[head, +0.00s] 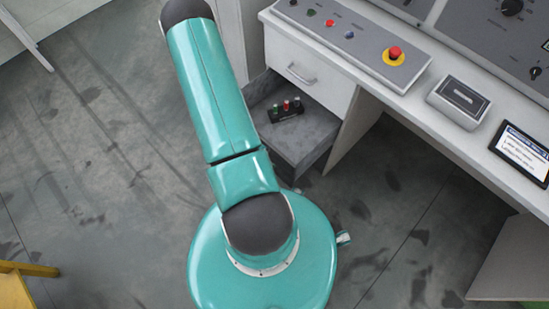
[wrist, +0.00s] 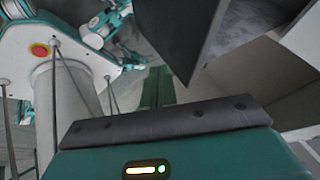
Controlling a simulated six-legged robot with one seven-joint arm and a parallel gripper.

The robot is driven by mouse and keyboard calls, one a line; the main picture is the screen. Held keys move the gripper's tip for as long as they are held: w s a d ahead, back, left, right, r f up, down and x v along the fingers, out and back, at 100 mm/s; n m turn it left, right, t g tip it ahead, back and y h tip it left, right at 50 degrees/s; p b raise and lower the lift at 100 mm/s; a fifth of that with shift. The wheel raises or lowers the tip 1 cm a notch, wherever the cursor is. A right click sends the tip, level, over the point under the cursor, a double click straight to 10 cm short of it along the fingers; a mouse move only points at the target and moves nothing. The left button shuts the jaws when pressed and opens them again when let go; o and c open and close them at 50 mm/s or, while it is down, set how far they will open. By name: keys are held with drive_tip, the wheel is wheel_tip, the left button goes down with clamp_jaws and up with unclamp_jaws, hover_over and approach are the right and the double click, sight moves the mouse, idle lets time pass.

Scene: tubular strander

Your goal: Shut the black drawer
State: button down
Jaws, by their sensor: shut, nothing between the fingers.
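The black drawer (head: 318,132) stands open below a white drawer front in the desk. It looks dark grey in the head view, and my arm hides part of its left side. A small black block with coloured buttons (head: 285,111) lies inside it. My gripper is hidden from the head view. In the wrist view my gripper (wrist: 165,123) shows as a dark bar on a teal housing, shut and empty. A dark boxy shape, which looks like the drawer (wrist: 190,32), hangs above and beyond it. A gap shows between them; I cannot tell its depth.
A white drawer (head: 307,80) with a metal handle is closed above. The desk top carries a control panel with a red stop button (head: 394,53), a grey box (head: 459,101) and a tablet (head: 522,151). Grey floor lies open on the left, with a yellow object (head: 22,270) at lower left.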

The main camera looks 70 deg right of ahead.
sight(283, 162)
drive_tip(key=shift+s+d+r, duration=0.1)
drive_tip(key=shift+s+d, duration=0.25)
drive_tip(key=shift+d, duration=0.4)
drive_tip(key=shift+s+d+r, duration=0.1)
drive_tip(key=shift+s+d, duration=0.2)
drive_tip(key=shift+d, duration=0.4)
drive_tip(key=shift+s+d, duration=0.1)
